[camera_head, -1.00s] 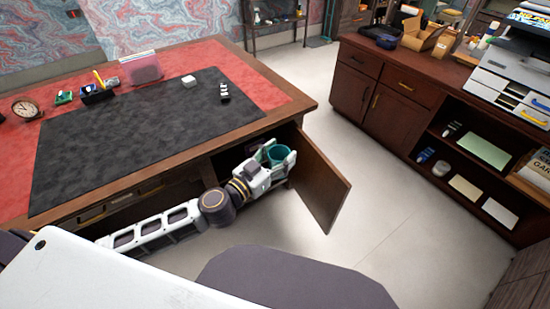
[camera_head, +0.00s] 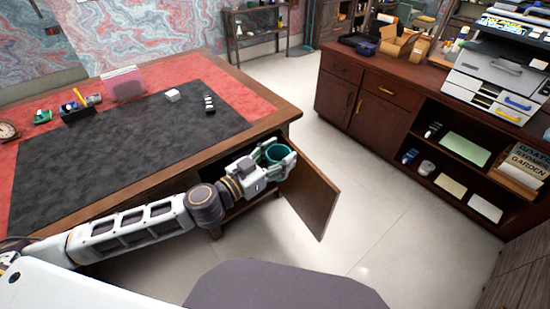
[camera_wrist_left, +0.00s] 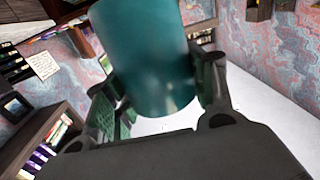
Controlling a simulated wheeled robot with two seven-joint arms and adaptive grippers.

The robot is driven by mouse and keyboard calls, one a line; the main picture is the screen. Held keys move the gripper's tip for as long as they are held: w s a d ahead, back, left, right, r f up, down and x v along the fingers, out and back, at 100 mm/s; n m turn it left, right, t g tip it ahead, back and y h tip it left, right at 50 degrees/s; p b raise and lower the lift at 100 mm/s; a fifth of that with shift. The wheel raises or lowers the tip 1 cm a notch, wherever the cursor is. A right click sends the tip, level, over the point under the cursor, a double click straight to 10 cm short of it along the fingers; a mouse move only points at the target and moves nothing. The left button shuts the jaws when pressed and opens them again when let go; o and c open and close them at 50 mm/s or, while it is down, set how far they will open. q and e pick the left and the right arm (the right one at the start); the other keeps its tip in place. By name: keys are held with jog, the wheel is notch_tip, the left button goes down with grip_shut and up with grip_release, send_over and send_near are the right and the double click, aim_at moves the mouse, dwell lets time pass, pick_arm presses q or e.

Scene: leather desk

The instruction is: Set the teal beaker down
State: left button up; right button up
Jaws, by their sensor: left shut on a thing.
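The teal beaker (camera_head: 277,152) is at the end of my left arm, by the open cabinet door at the desk's right end. My left gripper (camera_head: 273,165) is shut on it, with the open rim facing up in the head view. In the left wrist view the beaker (camera_wrist_left: 150,55) fills the upper middle, between the two dark fingers of the gripper (camera_wrist_left: 160,90). What lies under the beaker is hidden in the head view. My right gripper is not in view.
The open cabinet door (camera_head: 312,200) stands just right of the gripper. The desk (camera_head: 225,135) has a dark mat (camera_head: 120,145) with two small items near its far edge. A dark sideboard (camera_head: 350,105) stands at right. Pale floor (camera_head: 385,190) lies between them.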

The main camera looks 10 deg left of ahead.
pick_arm(q)
jog(key=shift+d+r+m+g+h, duration=0.3)
jog(key=shift+d+r, duration=0.15)
jog(key=shift+r, duration=0.2)
jog(key=shift+d+r+m+g+h, duration=0.2)
jog(key=shift+d+r+h, duration=0.1)
jog(key=shift+d+r, duration=0.25)
jog(key=shift+r, duration=0.15)
